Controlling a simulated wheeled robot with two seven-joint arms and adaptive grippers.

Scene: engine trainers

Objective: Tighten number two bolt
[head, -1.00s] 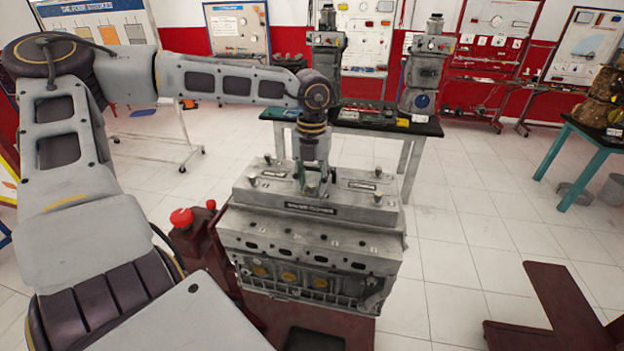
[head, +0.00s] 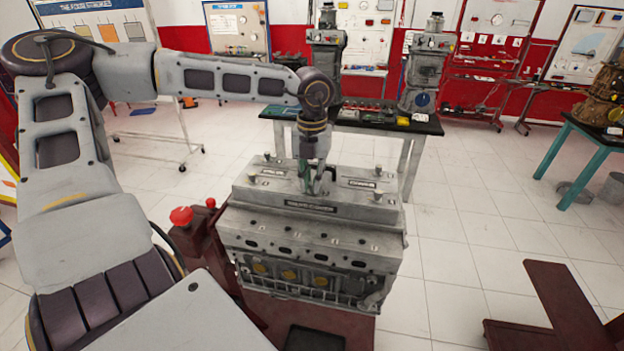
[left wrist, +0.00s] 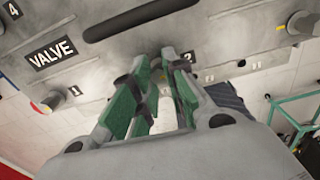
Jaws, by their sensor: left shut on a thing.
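The grey engine block (head: 310,235) stands in the middle of the head view, with a valve cover (head: 345,210) on top. Several upright bolts stand on the cover, such as one at its right end (head: 378,171). My left gripper (head: 317,192) points down onto the middle of the cover. In the left wrist view its green-padded fingers (left wrist: 170,68) are close together beside the "2" label (left wrist: 191,79). It is shut on the number two bolt, which the fingers mostly hide. The number one bolt (left wrist: 52,101) stands free beside its "1" label. My right gripper is out of view.
A red knob (head: 181,217) stands left of the engine. A black-topped table (head: 425,126) with equipment is behind it. A dark red stand (head: 565,305) is at the lower right.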

